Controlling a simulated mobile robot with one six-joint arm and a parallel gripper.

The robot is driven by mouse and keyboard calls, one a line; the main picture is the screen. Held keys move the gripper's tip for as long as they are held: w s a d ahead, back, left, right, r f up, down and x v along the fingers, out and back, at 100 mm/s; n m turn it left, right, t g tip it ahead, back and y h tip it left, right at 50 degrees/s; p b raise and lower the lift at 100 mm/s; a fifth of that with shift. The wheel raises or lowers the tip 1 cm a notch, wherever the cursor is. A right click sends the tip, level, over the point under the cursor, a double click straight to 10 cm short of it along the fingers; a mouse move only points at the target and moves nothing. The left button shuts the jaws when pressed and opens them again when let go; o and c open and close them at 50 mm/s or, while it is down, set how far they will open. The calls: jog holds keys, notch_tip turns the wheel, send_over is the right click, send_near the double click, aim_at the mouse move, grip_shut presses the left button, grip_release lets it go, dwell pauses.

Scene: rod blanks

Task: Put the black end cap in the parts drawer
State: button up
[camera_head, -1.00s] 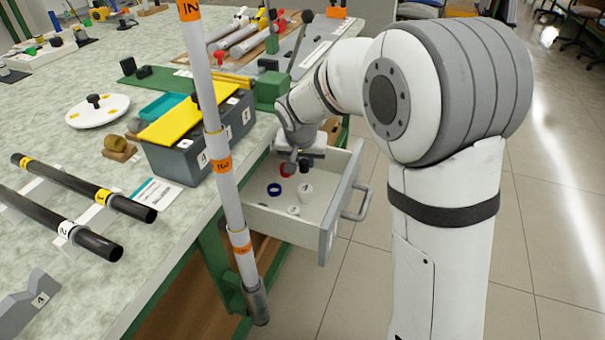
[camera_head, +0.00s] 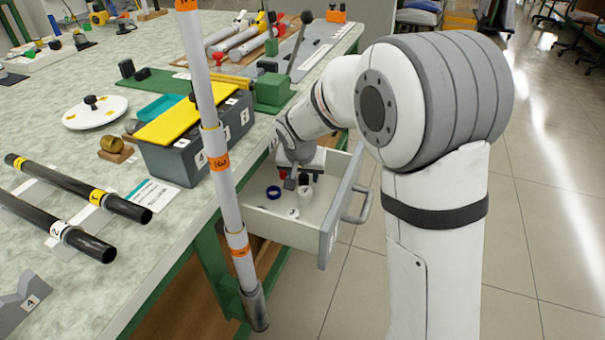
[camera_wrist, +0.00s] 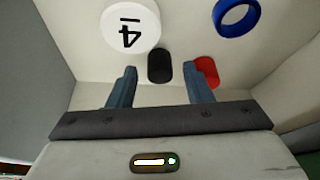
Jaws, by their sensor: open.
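The black end cap (camera_wrist: 160,66) is in the open parts drawer (camera_head: 343,212), and shows between and just beyond my fingertips in the wrist view. It also shows as a small dark shape (camera_head: 304,179) in the head view. My gripper (camera_head: 291,184) reaches down into the drawer. Its two fingers (camera_wrist: 161,82) are apart, one on each side of the cap, with a visible gap to it. A red piece (camera_wrist: 207,70) sits close by the right finger. A white cylinder marked 4 (camera_wrist: 130,27) stands near the cap.
A blue ring (camera_head: 275,192) and a small white piece (camera_head: 293,213) also lie in the drawer. A grey bin with a yellow lid (camera_head: 182,160) stands on the bench above. A tall white pole with orange labels (camera_head: 225,185) stands in front of the drawer's left side.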

jog(key=d+p+v, duration=0.1)
jog(key=p+v, duration=0.3)
jog(key=v, duration=0.8)
jog(key=s+d+f+g, duration=0.1)
jog(key=s+d, duration=0.7)
jog(key=s, duration=0.3)
jog(key=s+d+n+g, duration=0.1)
jog(key=s+d+g, duration=0.1)
jog(key=s+d, duration=0.6)
jog(key=s, duration=0.3)
jog(key=shift+s+f+y, duration=0.3)
jog(key=shift+s+f, duration=0.1)
